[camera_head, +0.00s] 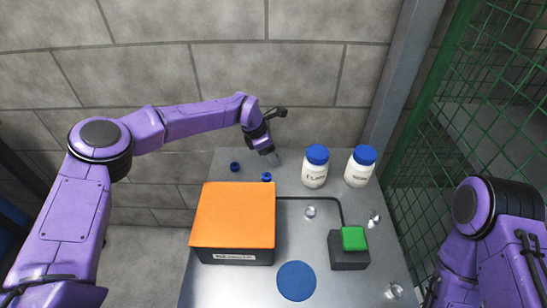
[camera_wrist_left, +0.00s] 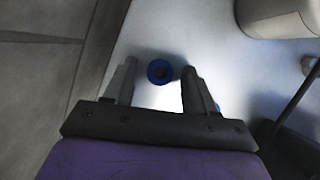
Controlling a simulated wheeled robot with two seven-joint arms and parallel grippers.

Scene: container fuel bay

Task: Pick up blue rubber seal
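Two small blue rings lie on the grey metal table's far left part, behind the orange-topped box. One blue ring (camera_head: 235,166) is further left; the other blue ring (camera_head: 266,177) is nearer, just below my left gripper (camera_head: 272,157). In the left wrist view, a blue ring (camera_wrist_left: 159,71) with a dark centre shows between my two spread fingertips. Its contact with the fingers cannot be seen. I cannot tell which of the two rings this is. My left gripper is open and points down. My right arm shows at the right edge, but its gripper is out of view.
The box with an orange top (camera_head: 236,215) stands close in front of the rings. Two white bottles with blue caps (camera_head: 317,167) (camera_head: 360,167) stand right of the gripper. A green-topped block (camera_head: 349,250), a flat blue disc (camera_head: 296,281) and clear small pieces lie nearer.

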